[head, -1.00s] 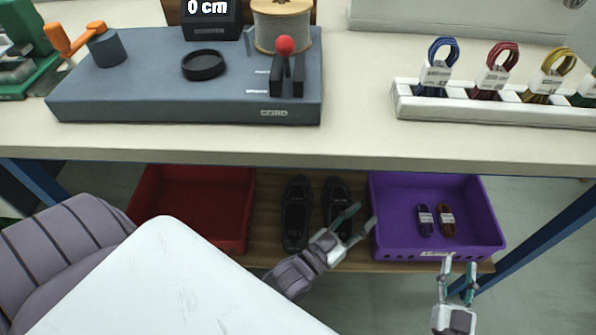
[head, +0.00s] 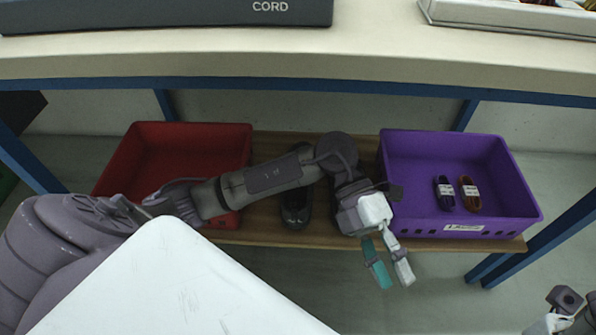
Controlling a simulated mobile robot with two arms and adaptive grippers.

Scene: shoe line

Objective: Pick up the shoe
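A black shoe (head: 296,212) lies on the brown lower shelf between the red and purple bins in the head view. My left forearm crosses over it and hides its middle. The second black shoe, seen earlier to its right, is hidden behind my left wrist. My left gripper (head: 392,274) is right of the visible shoe, past the shelf's front edge. Its two fingers point down and stand apart with nothing between them. My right gripper is only partly in view at the bottom right corner, and its fingers cannot be made out.
A red bin (head: 210,133) stands left of the shoe. A purple bin (head: 520,205) with two cord bundles (head: 457,193) stands on the right. The worktop (head: 300,55) overhangs the shelf (head: 262,222). Blue table legs (head: 530,240) flank it. The floor in front of the shelf is open.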

